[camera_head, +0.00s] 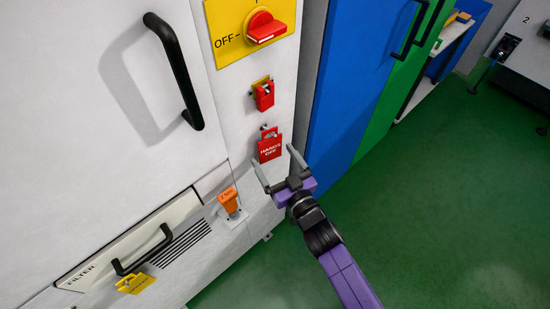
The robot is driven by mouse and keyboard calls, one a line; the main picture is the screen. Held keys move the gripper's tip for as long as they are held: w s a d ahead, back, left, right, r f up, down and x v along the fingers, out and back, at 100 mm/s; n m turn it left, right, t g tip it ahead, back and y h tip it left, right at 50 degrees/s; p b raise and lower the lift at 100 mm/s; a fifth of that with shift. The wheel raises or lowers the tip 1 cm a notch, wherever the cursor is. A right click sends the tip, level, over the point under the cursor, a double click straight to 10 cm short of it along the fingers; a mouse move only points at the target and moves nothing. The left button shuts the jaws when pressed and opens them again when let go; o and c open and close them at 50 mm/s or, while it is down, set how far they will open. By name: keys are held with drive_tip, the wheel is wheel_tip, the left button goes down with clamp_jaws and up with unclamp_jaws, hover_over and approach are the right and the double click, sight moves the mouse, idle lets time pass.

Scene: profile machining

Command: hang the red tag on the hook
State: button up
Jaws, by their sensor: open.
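The red tag (270,149), lettered "HANDS OFF", hangs upright against the white machine panel. Its top meets a small hook (264,127), and it appears to hang from it. My gripper (273,155) is open, with its two grey fingers spread and pointing at the panel. One fingertip is at the tag's lower left, the other just right of it. I see no contact, though the depth gap is hard to judge.
A red lock (264,95) and a red OFF switch (265,28) sit above the tag. A black door handle (175,72) juts out at left. Blue cabinet (350,70) stands right; green floor (440,200) is clear.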

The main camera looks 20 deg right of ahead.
drive_tip(key=s, duration=0.8)
drive_tip(key=shift+d+b, duration=0.2)
drive_tip(key=shift+b, duration=0.25)
drive_tip(key=shift+w, duration=0.1)
drive_tip(key=s+r+g, duration=0.1)
drive_tip(key=s+r, duration=0.2)
drive_tip(key=s, duration=0.6)
drive_tip(key=s+r+g, duration=0.1)
drive_tip(key=s+r, duration=0.3)
drive_tip(key=s, duration=0.6)
drive_tip(key=s+d+r+g+h, duration=0.1)
drive_tip(key=s+r, duration=0.3)
drive_tip(key=s, duration=0.6)
drive_tip(key=shift+m, duration=0.3)
drive_tip(key=shift+s, duration=0.1)
idle(0.7)
